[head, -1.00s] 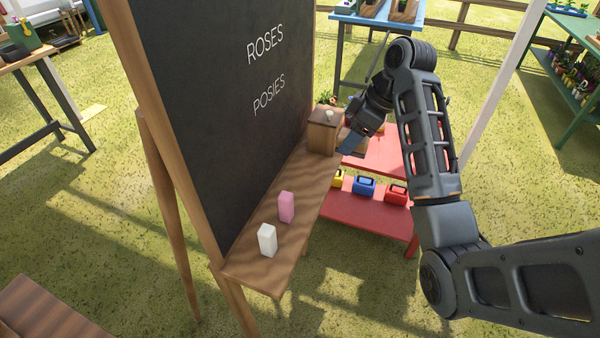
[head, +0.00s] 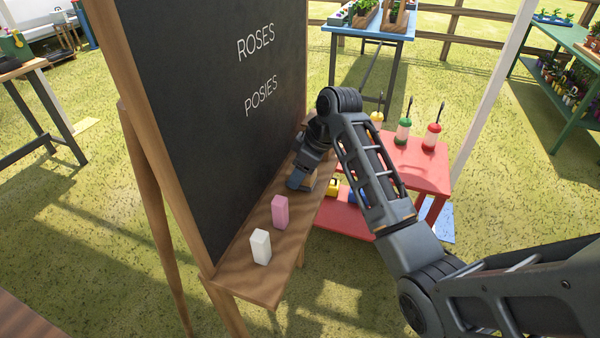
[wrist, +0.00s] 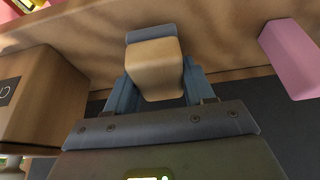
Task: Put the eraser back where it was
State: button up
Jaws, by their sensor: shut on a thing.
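My gripper (head: 300,179) is low over the wooden ledge (head: 262,279) of the blackboard, beyond the pink block. In the wrist view my gripper (wrist: 158,88) is shut on a tan block with a grey-blue end, which looks like the eraser (wrist: 155,70). The eraser is between the two blue fingers, close to the ledge; I cannot tell whether it touches. In the head view my gripper mostly hides it. The pink block (head: 280,213) and the white block (head: 261,247) stand on the ledge's near part.
The blackboard (head: 210,110) rises behind the ledge. A wooden box (wrist: 38,95) is at left in the wrist view; my arm hides it in the head view. A red table (head: 425,170) with bottles stands to the right. The ledge between gripper and pink block is clear.

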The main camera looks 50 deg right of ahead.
jog(key=shift+f, duration=0.3)
jog(key=o, duration=0.9)
jog(key=shift+f, duration=0.1)
jog(key=shift+o, duration=0.2)
jog(key=p+v, duration=0.2)
jog(key=v, duration=1)
jog(key=shift+p, duration=0.35)
